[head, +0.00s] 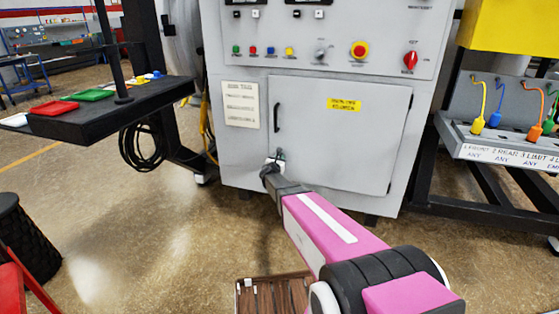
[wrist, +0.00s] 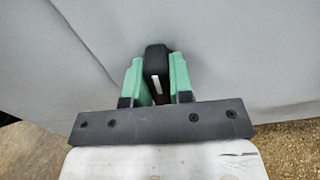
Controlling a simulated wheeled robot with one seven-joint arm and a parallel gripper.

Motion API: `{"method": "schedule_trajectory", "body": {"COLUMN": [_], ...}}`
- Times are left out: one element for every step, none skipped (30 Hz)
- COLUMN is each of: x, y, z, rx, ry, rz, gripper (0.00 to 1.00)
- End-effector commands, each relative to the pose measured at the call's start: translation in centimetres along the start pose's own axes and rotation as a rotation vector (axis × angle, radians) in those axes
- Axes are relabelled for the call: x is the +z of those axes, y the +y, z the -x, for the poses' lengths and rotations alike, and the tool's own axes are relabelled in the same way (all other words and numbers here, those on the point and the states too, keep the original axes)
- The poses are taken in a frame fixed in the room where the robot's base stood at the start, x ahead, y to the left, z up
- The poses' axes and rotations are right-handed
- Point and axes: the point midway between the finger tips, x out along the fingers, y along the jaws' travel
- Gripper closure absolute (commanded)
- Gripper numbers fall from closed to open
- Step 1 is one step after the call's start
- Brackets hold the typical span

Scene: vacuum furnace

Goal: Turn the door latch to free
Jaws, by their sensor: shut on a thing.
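The door latch (wrist: 156,70) is a black bar with a white line down it, seen in the wrist view. My gripper (wrist: 156,64) has its two green fingers shut on the latch, one on each side. The latch looks tilted slightly against the grey door face (wrist: 230,60). In the head view my gripper (head: 275,160) is at the lower left edge of the grey cabinet door (head: 350,145), and it mostly hides the latch there. A black door handle (head: 277,117) is above the gripper.
A control panel with buttons and a red knob (head: 410,61) is above the door. A black shelf with coloured trays (head: 90,95) stands at left. A rack with coloured hooks (head: 500,135) stands at right. A wooden slatted thing (head: 265,296) is on the floor below.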

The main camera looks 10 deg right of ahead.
Motion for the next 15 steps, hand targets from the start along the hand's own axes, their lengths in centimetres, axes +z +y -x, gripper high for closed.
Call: {"method": "schedule_trajectory", "body": {"x": [-0.03, -0.03, -0.03, -0.04, -0.04, -0.04, -0.05, -0.05, -0.06, -0.06, -0.07, -0.08, -0.09, -0.1, -0.11], "y": [-0.03, -0.04, -0.06, -0.07, -0.09, -0.11, -0.13, -0.14, -0.16, -0.18, -0.2, -0.22, -0.24, -0.25, -0.27], "z": [0.0, 0.0, 0.0, 0.0, 0.0, 0.0, 0.0, 0.0, 0.0, 0.01, 0.01, 0.0, 0.01, 0.0, 0.0], "rx": [-0.001, -0.001, -0.001, -0.001, -0.001, -0.001, -0.001, -0.001, -0.001, -0.001, -0.001, -0.001, -0.001, -0.001, -0.001], "ry": [0.0, 0.0, 0.001, 0.001, 0.001, 0.001, 0.001, 0.001, 0.001, 0.001, 0.001, 0.001, 0.001, 0.001, 0.001], "rz": [-0.025, -0.042, -0.068, -0.09, -0.112, -0.145, -0.17, -0.197, -0.234, -0.262, -0.291, -0.329, -0.358, -0.387, -0.425], "gripper": [1.0, 1.0, 1.0, 1.0, 1.0, 1.0, 1.0, 1.0, 1.0, 1.0, 1.0, 1.0, 1.0, 1.0, 1.0]}}
